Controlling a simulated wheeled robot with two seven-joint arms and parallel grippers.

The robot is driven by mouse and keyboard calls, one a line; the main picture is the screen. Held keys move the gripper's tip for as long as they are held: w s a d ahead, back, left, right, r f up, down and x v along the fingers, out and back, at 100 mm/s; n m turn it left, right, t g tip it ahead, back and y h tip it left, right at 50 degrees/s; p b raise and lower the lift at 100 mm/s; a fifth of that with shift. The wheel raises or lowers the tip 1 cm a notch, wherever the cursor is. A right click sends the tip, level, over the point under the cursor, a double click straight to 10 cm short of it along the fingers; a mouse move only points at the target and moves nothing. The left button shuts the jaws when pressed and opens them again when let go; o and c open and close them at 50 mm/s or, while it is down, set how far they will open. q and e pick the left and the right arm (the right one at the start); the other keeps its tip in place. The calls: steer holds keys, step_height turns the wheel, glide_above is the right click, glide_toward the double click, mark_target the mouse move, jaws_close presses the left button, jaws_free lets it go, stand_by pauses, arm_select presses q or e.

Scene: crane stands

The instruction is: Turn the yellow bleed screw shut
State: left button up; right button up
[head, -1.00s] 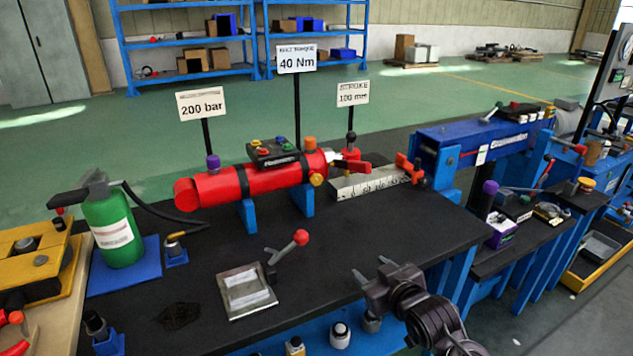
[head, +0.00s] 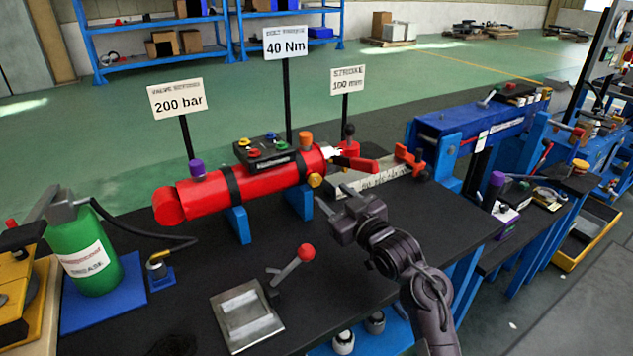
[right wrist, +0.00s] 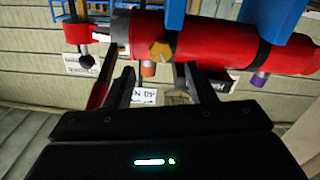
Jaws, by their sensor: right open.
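The yellow bleed screw (head: 315,180) sits on the near side of the red cylinder (head: 255,188), close to its right end. In the right wrist view the yellow screw (right wrist: 161,51) shows between and beyond the two fingers. My right gripper (head: 334,200) is just in front of and below the screw, open and empty, apart from it. In the right wrist view its fingers (right wrist: 157,80) point at the red cylinder (right wrist: 215,45), which appears upside down. My left gripper is not in view.
A red-handled lever (head: 355,162) lies right of the cylinder end, beside a ruler plate (head: 385,172). A red-knobbed lever (head: 296,262) rises from the bench in front. A green grease canister (head: 88,255) stands left. The black bench between is mostly clear.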

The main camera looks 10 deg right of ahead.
mark_target(317, 182)
steer(key=x, duration=0.6)
steer(key=shift+w, duration=0.2)
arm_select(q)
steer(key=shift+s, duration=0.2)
